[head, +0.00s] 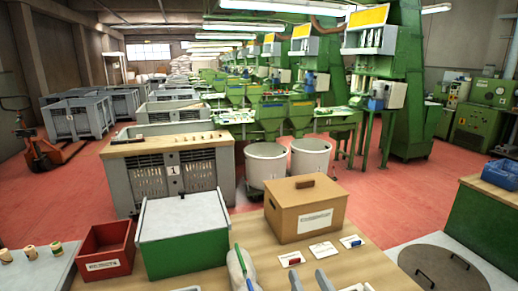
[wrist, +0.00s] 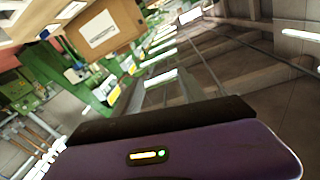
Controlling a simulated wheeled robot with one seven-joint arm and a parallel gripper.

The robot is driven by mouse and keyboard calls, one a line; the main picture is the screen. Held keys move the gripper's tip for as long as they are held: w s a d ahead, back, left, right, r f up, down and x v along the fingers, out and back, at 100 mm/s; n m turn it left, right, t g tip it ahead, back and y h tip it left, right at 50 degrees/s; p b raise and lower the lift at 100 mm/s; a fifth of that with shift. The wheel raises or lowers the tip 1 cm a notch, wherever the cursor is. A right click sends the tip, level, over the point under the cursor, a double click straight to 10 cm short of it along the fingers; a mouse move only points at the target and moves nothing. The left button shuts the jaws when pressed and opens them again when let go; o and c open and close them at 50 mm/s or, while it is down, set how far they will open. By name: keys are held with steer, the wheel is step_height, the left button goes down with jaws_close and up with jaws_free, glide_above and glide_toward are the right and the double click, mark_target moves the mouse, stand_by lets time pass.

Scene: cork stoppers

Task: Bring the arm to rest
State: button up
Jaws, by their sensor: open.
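My gripper (head: 309,282) shows at the bottom edge of the head view as two grey fingers with a gap between them. It is open, and nothing shows between the fingers. It appears in front of the wooden table (head: 350,268), and its lower part is cut off by the frame. The wrist view is strongly tilted and looks out across the hall. No fingers can be made out there.
On the table stand a brown lidded box (head: 306,213), a green box with a pale lid (head: 184,229) and a red bin (head: 105,251). Small cards (head: 323,249) lie before the brown box. Red floor is open beyond.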

steer(key=s+d+f+g+h, duration=0.1)
steer(key=s+d+f, duration=0.1)
steer(key=s, duration=1.1)
steer(key=s+d+f+g+h, duration=0.1)
steer(key=s+d, duration=0.3)
steer(key=s, duration=0.9)
steer(key=s+d+f+g+h, duration=0.1)
steer(key=s+d+f, duration=0.2)
steer(key=s, duration=1.1)
steer(key=shift+d+f+h, duration=0.2)
steer(key=shift+f+h, duration=0.1)
steer(key=shift+f, duration=0.25)
